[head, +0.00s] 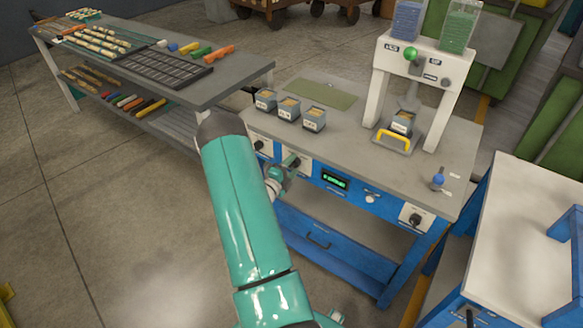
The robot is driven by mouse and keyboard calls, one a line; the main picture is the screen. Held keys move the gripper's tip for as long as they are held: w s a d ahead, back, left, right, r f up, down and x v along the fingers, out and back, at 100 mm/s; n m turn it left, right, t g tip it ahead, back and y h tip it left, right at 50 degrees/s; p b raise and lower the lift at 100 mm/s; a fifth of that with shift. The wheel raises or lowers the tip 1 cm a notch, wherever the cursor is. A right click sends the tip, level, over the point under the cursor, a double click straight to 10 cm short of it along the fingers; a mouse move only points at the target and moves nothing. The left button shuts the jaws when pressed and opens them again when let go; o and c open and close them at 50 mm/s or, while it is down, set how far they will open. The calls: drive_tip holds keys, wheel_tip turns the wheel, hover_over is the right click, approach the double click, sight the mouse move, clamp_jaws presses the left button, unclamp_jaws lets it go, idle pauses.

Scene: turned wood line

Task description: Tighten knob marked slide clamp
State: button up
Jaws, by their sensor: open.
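My gripper (291,163) is at the front panel (322,178) of the grey-topped blue bench, partly hidden by my teal arm. It is open, in front of a white plate at the panel's left part; any knob there is hidden, and I cannot tell whether the fingers touch one. A black knob (261,145) on a white plate is just left of it. Another black knob (416,219) on a white plate is at the panel's right end. The markings are too small to read, so I cannot tell which knob is marked slide clamp.
On the bench top stand a white press frame (448,85), several small bins (289,109) and a blue-topped knob (438,180). A parts table (225,87) is left, a white-topped table (520,220) right.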

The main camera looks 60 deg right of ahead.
drive_tip(key=w+a, duration=0.2)
drive_tip(key=a, duration=1.1)
drive_tip(key=shift+a, duration=0.25)
drive_tip(key=shift+w, duration=0.1)
